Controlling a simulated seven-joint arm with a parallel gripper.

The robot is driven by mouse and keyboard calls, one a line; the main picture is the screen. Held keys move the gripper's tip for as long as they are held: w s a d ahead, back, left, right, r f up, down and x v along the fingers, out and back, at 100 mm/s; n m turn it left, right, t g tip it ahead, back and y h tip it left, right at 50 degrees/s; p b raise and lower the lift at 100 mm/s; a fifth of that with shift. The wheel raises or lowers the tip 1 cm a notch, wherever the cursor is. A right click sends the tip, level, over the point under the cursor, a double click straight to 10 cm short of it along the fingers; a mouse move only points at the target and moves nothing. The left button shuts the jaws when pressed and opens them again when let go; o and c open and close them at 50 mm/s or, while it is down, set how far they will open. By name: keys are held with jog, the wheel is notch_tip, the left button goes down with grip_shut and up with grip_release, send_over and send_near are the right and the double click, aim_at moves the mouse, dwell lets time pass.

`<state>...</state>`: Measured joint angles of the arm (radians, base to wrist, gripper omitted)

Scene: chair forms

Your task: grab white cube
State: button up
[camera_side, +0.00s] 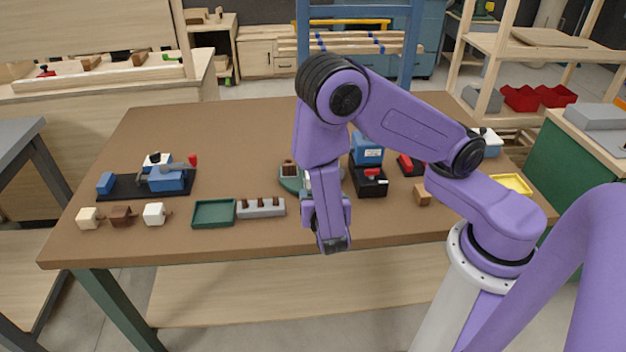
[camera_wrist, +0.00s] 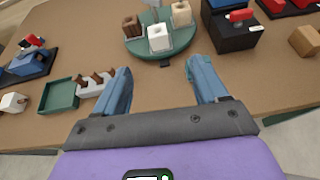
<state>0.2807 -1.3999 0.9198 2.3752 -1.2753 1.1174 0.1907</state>
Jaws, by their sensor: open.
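In the wrist view a white cube (camera_wrist: 159,37) sits on a round green stand (camera_wrist: 150,54), beside a brown block (camera_wrist: 131,26) and a tan block (camera_wrist: 181,14). My gripper (camera_wrist: 159,68) is open and empty, with this cube beyond the gap between its fingertips. In the side view my gripper (camera_side: 334,244) points down near the table's front edge, and my arm hides the white cube on the stand.
A green tray (camera_side: 213,225) and a grey holder (camera_side: 261,209) with brown pegs lie left of my gripper. A cream block (camera_side: 88,217) and a brown block (camera_side: 121,215) are at far left. A black and blue device (camera_side: 369,182) stands to the right. The table's back left is clear.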

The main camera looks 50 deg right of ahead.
jog(key=shift+n, duration=0.3)
jog(key=x, duration=1.2)
jog(key=shift+w+a+f, duration=0.2)
jog(key=shift+w+f, duration=0.1)
jog(key=x, duration=0.2)
jog(key=r+x, duration=0.1)
jog(key=x, duration=0.1)
jog(key=shift+w+d+f, duration=0.1)
jog(key=shift+d, duration=0.15)
jog(key=shift+w+d+f, duration=0.25)
jog(key=shift+w+d, duration=0.15)
jog(key=shift+w, duration=0.05)
jog(key=c, duration=1)
